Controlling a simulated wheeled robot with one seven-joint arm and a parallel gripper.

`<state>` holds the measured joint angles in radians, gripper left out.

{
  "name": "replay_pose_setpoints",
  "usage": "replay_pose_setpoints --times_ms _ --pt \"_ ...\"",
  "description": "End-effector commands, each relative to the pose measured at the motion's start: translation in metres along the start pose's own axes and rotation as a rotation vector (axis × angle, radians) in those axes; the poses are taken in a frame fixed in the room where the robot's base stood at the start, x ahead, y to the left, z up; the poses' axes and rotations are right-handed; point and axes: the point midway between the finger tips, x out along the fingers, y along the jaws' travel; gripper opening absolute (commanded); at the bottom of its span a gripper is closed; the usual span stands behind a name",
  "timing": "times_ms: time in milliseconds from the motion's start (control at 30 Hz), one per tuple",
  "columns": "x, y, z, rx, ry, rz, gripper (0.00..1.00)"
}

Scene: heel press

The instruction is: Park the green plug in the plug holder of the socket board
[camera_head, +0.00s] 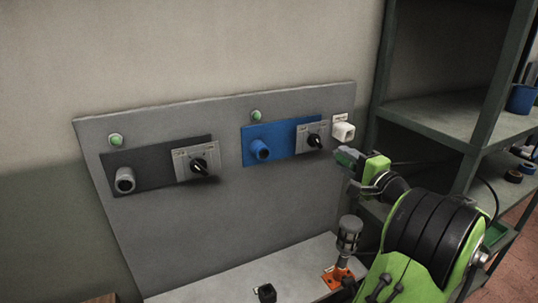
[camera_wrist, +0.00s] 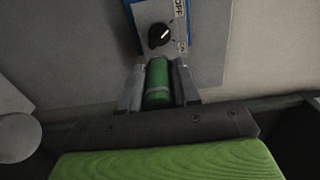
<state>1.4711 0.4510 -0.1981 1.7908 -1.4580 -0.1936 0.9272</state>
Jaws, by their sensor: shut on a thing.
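The green plug (camera_wrist: 158,82) lies between the two fingers of my gripper (camera_wrist: 158,88) in the wrist view, and the gripper is shut on it. In the head view my gripper (camera_head: 352,160) is at the right edge of the grey socket board (camera_head: 235,205), with a little green of the plug showing. A white, open-fronted holder (camera_head: 343,132) sits at the board's right edge, under a small label. It looks like the plug holder. My gripper is just below it in the picture; the gap in depth is hard to tell. The holder's inside is not clear.
The board carries a black socket (camera_head: 124,181) and a blue socket (camera_head: 261,149), each beside a rotary switch, with green lamps above. A grey shelf (camera_head: 440,115) stands close on the right. A grey-topped orange item (camera_head: 348,238) and a black item (camera_head: 266,292) stand on the ledge below.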

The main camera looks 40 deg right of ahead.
Motion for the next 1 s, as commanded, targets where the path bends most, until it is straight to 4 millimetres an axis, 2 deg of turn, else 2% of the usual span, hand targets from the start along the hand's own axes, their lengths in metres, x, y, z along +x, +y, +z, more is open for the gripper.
replay_pose_setpoints --times_ms 1000 --pt "0.0 -0.005 -0.092 0.001 -0.001 -0.001 0.0"
